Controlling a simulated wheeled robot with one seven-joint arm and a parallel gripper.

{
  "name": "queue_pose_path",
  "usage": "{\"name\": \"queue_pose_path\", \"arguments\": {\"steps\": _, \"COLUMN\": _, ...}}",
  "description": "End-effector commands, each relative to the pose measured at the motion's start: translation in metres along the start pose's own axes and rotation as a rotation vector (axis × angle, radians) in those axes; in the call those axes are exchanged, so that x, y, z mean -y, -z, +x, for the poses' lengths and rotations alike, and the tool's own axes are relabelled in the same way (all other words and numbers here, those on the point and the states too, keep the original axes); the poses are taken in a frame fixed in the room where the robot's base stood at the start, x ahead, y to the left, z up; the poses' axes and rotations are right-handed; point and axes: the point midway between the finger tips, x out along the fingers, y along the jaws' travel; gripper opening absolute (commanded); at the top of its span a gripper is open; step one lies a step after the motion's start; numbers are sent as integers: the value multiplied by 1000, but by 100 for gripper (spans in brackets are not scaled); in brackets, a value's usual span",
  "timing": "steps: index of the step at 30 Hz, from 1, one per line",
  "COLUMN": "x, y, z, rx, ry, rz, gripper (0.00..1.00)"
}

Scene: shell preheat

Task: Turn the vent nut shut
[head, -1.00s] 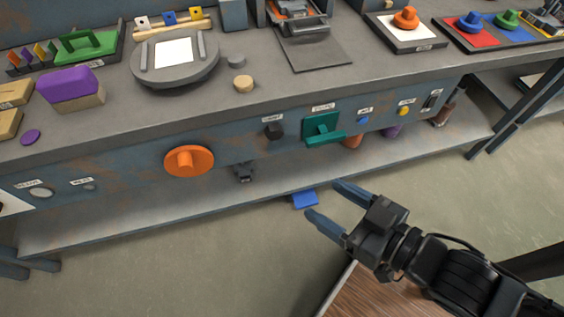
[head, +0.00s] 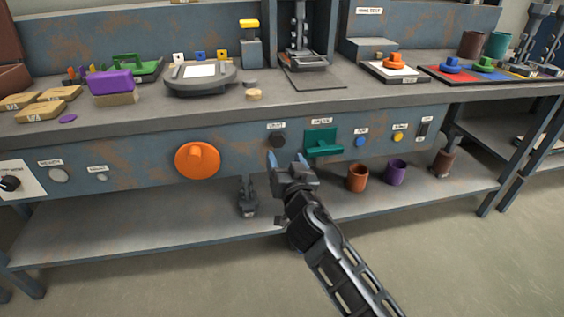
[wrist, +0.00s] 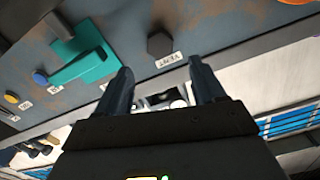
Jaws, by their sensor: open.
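The vent nut (head: 277,140) is a dark hexagonal knob on the blue-grey front panel of the bench, under a small white label. In the wrist view the vent nut (wrist: 160,43) sits beyond my fingertips, about midway between them, with its VENT label beside it. My gripper (head: 286,160) is open and empty, just below the nut in the head view. In the wrist view both fingers of my gripper (wrist: 160,70) are spread and apart from the nut. The nut is not hidden in either view.
A teal handle (head: 323,142) on a plate is close to the right of the nut. An orange round knob (head: 197,160) is to the left. Blue (head: 360,141) and yellow (head: 398,137) buttons are further right. A shelf (head: 130,228) runs below, carrying several items.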

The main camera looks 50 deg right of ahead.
Motion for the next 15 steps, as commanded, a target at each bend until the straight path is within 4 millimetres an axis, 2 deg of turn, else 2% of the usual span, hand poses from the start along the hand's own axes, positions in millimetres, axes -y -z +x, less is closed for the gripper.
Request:
{"name": "queue_pose_path", "arguments": {"steps": 5, "x": 0, "y": 4, "z": 16, "rx": -9, "ry": -9, "rz": 7, "gripper": 69}}
{"name": "queue_pose_path", "arguments": {"steps": 15, "x": 0, "y": 3, "z": 66, "rx": -7, "ry": -8, "rz": 7, "gripper": 69}}
